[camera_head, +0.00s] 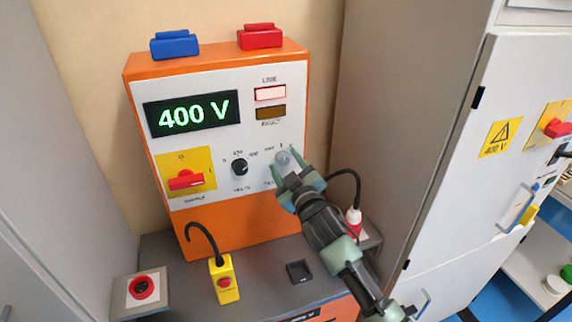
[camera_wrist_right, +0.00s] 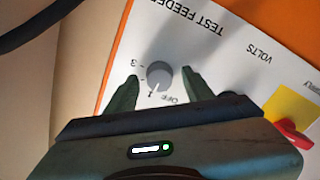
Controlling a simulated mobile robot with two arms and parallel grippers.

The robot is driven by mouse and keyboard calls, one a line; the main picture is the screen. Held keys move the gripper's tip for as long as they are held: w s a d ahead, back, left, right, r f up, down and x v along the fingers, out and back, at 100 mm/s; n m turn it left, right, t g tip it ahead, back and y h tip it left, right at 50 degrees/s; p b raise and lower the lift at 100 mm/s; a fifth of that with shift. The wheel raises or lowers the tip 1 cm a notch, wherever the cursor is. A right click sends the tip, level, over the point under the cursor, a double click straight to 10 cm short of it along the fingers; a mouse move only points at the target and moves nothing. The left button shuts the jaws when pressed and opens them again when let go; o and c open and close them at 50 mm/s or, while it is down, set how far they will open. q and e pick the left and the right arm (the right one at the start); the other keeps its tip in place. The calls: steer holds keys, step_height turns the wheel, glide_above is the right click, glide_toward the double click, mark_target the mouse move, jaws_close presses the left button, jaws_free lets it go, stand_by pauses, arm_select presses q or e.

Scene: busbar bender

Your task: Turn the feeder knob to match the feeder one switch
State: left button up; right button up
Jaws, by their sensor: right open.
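The feeder knob (camera_head: 283,158) is a small round grey knob on the white front panel of the orange test unit, right of the black volts knob (camera_head: 239,167). In the right wrist view the feeder knob (camera_wrist_right: 160,76) has a white pointer toward the mark 1, with OFF and 3 printed near it. My right gripper (camera_head: 287,172) is open, with one green finger on each side of the knob; I cannot tell whether they touch it. My left gripper is not in view. I cannot identify a feeder one switch for certain.
The display (camera_head: 193,114) reads 400 V, and the LINE lamp (camera_head: 270,93) is lit. A red switch on a yellow plate (camera_head: 185,180) is at the panel's left. A grey cabinet (camera_head: 500,130) stands right.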

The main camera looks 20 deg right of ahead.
steer(key=shift+s+f, duration=0.1)
steer(key=shift+s, duration=0.4)
steer(key=s+b, duration=0.2)
steer(key=s, duration=0.4)
steer(key=shift+s, duration=0.4)
steer(key=shift+d, duration=0.15)
